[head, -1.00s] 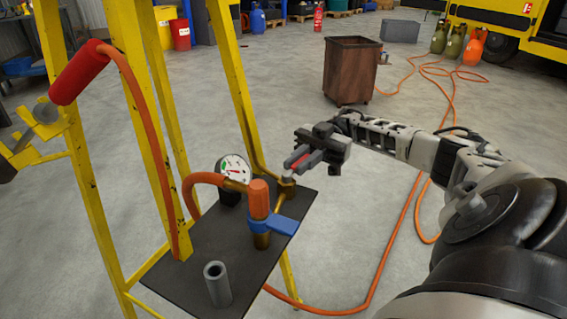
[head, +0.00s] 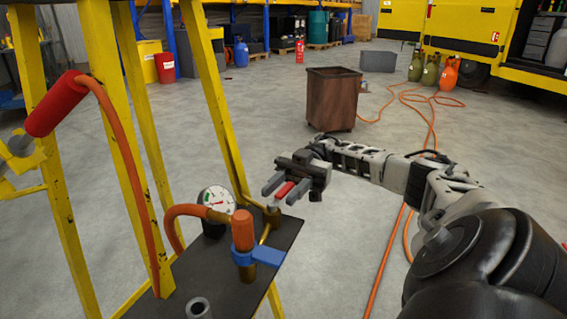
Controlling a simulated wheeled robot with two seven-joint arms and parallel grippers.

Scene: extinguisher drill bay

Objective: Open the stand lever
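My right gripper (head: 285,190) is around the red grip, with one finger on each side. The fingers look open, with small gaps beside the grip; contact cannot be told. A blue lever (head: 259,255) sits on the brass valve under an orange cylinder (head: 242,230), in front of my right gripper and apart from it. My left gripper is out of view.
A yellow frame (head: 217,110) rises beside the plate. A pressure gauge (head: 217,200), an orange hose (head: 183,214) and a grey tube (head: 198,307) are close by. A rusty bin (head: 331,98) stands behind on open floor.

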